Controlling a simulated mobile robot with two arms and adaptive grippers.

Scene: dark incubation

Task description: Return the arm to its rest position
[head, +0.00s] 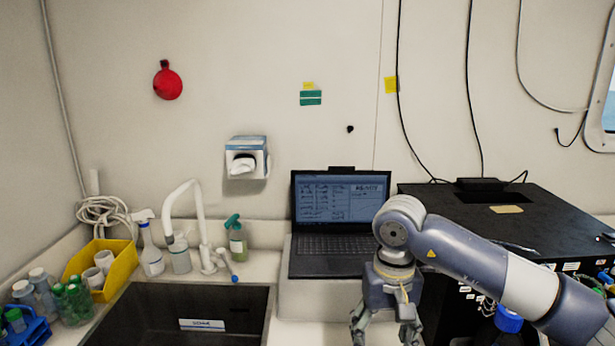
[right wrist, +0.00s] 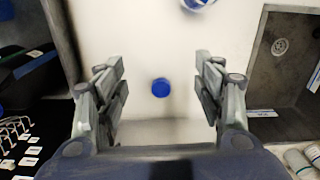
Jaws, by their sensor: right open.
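My right arm (head: 490,275) reaches in from the right in the head view. Its gripper (head: 386,335) points down over the counter in front of the laptop, partly cut off by the bottom edge. In the right wrist view the gripper's (right wrist: 162,85) two fingers are spread wide apart with nothing held between them. A small round blue cap (right wrist: 160,88) shows between the fingertips against the pale surface, apart from both fingers. My left gripper is not in view.
A laptop (head: 340,210) stands open behind the gripper. A dark sink (head: 150,310) lies to the left, with a faucet (head: 200,220) and bottles behind it. A black cabinet (head: 500,220) stands right. A yellow bin (head: 105,275) sits at far left.

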